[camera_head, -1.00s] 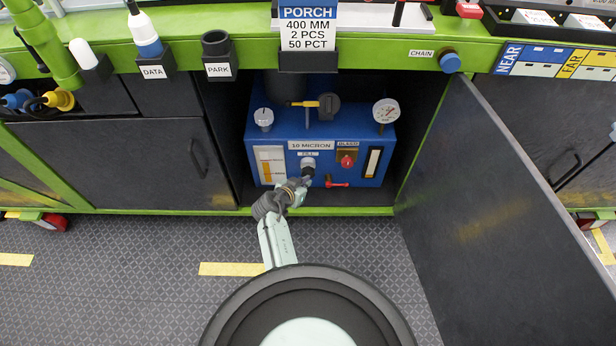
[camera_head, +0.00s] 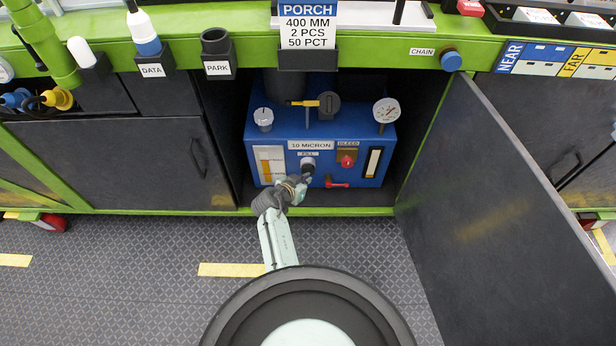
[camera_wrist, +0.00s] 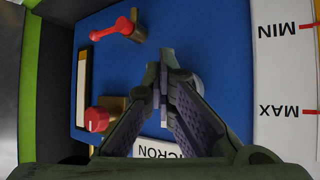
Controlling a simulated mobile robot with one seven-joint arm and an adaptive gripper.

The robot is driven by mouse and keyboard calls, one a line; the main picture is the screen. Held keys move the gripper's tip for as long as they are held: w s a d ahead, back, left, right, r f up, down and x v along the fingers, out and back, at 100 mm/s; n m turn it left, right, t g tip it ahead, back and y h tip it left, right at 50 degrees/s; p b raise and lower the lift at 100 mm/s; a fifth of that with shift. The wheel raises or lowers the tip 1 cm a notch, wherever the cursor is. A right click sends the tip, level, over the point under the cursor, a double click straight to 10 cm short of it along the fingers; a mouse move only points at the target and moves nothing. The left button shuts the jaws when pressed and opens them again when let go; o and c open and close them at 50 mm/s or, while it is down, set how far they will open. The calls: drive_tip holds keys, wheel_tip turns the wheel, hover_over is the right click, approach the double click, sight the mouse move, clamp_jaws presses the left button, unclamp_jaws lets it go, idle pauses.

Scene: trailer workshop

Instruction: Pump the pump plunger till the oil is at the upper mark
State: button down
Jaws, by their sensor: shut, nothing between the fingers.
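The blue pump unit (camera_head: 321,135) stands in the open cabinet. A dark round plunger knob (camera_head: 308,165) is on its front under the FILL label. At its left is a white level panel (camera_head: 260,155) with an amber strip (camera_head: 266,170). In the wrist view the panel (camera_wrist: 275,75) shows MIN and MAX with red marks; the oil level cannot be read there. My gripper (camera_head: 305,180) is at the knob; in the wrist view its fingers (camera_wrist: 163,92) are shut and empty.
A dial gauge (camera_head: 386,110) is on top. The open cabinet door (camera_head: 500,200) bounds the right side.

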drive_tip(key=shift+r, duration=0.1)
drive_tip(key=shift+s, duration=1.55)
drive_tip(key=s+p, duration=0.1)
drive_tip(key=s, duration=0.4)
idle(0.5)
